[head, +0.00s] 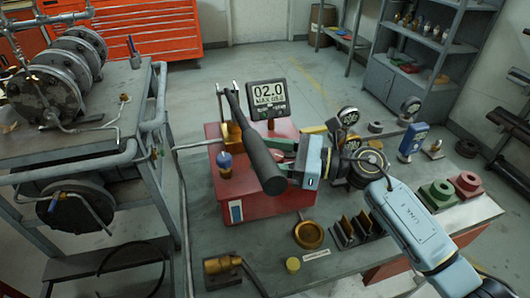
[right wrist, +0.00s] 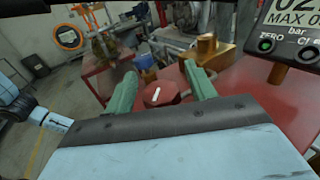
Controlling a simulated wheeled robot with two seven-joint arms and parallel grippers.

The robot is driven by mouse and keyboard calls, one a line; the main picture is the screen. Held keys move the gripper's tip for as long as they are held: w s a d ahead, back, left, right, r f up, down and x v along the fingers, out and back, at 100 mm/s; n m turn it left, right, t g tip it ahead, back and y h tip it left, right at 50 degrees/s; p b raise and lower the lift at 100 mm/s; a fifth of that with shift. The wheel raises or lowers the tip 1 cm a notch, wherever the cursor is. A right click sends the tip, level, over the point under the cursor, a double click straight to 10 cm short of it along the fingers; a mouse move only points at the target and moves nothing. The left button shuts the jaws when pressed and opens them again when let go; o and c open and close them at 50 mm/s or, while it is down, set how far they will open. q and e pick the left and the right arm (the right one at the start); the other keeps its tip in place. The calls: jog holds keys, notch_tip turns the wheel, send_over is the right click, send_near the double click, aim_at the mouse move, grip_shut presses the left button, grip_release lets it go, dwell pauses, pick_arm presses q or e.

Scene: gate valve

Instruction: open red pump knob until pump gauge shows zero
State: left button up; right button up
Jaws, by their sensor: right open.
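The red pump (head: 292,201) is a red box on the bench, with a long black lever (head: 256,142) slanting across it. Its pump gauge (head: 268,97) reads 02.0, with a MAX line below; part of the gauge also shows at top right in the right wrist view (right wrist: 292,32). The red knob (right wrist: 161,93) with a white mark shows in the right wrist view, but is hidden in the head view. My right gripper (right wrist: 160,72) is open, its green fingers on either side of the knob; I cannot tell whether they touch it. My left gripper is not in view.
A brass block (right wrist: 207,51) stands on the pump beyond the fingers. A brass ring (head: 309,235), a dark slotted rack (head: 357,231) and a brass fitting (head: 222,264) lie on the bench. A pipework cart (head: 75,150) stands left; round gauges (head: 348,116) stand behind my right arm.

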jog(key=s+d, duration=0.2)
jog(key=d, duration=1)
jog(key=shift+s+d, duration=0.15)
